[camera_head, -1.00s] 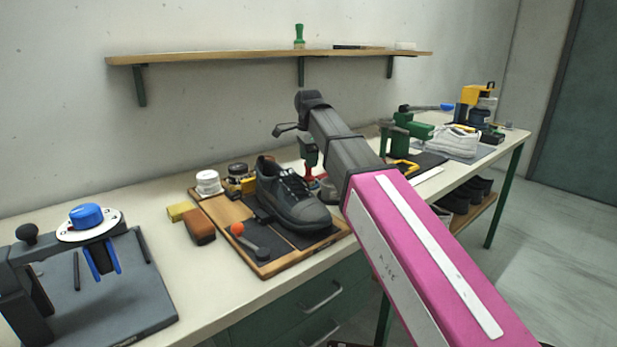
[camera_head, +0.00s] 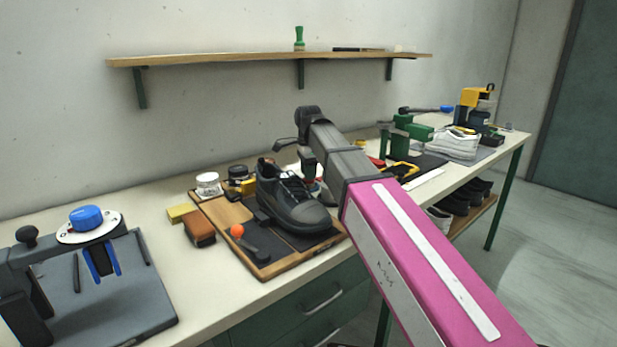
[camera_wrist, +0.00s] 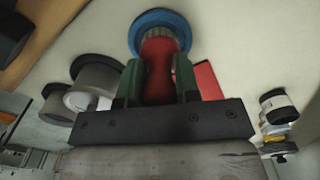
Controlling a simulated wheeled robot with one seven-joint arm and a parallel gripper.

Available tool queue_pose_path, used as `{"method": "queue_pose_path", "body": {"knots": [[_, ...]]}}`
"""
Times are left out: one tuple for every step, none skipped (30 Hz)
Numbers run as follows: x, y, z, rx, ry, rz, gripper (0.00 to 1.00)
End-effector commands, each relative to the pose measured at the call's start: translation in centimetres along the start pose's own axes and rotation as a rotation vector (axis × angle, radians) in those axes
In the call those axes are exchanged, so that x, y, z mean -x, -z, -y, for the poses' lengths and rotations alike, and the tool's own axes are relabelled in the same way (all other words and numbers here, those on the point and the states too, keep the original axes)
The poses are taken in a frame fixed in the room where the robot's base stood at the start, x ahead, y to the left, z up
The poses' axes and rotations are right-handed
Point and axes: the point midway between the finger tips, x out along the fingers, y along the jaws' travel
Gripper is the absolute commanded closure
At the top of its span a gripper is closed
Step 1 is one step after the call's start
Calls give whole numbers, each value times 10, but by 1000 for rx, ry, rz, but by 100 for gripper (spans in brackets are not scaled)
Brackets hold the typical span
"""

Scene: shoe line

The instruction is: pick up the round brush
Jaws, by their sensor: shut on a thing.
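My gripper (camera_wrist: 158,88) has its two green fingers shut on the red handle of the round brush (camera_wrist: 158,66) in the wrist view. A grey ribbed band and a blue disc (camera_wrist: 165,18) show past the handle; I cannot tell whether the disc is part of the brush or lies under it. In the head view my gripper (camera_head: 309,165) points down behind the dark shoe (camera_head: 291,205). There the brush is mostly hidden, so its height above the bench is unclear.
In the wrist view, grey cylinders with dark rims (camera_wrist: 97,85) stand close on the left, a flat red piece (camera_wrist: 207,82) close on the right. In the head view, the shoe stands on a wooden board (camera_head: 262,268). A green clamp (camera_head: 402,135) stands to the right.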

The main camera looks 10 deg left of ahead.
Motion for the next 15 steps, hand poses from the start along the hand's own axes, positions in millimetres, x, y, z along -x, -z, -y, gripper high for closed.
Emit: {"method": "queue_pose_path", "body": {"knots": [[0, 0, 0, 0, 0, 0, 94], [1, 0, 0, 0, 0, 0, 94], [3, 0, 0, 0, 1, 0, 94], [5, 0, 0, 0, 1, 0, 94], [8, 0, 1, 0, 1, 0, 94], [12, 0, 1, 0, 2, 0, 94], [16, 0, 1, 0, 2, 0, 94], [21, 0, 1, 0, 2, 0, 94], [27, 0, 1, 0, 2, 0, 94], [32, 0, 1, 0, 2, 0, 94], [38, 0, 2, 0, 3, 0, 94], [46, 0, 2, 0, 3, 0, 94], [51, 0, 1, 0, 2, 0, 94], [56, 0, 2, 0, 2, 0, 94], [63, 0, 2, 0, 3, 0, 94]]}}
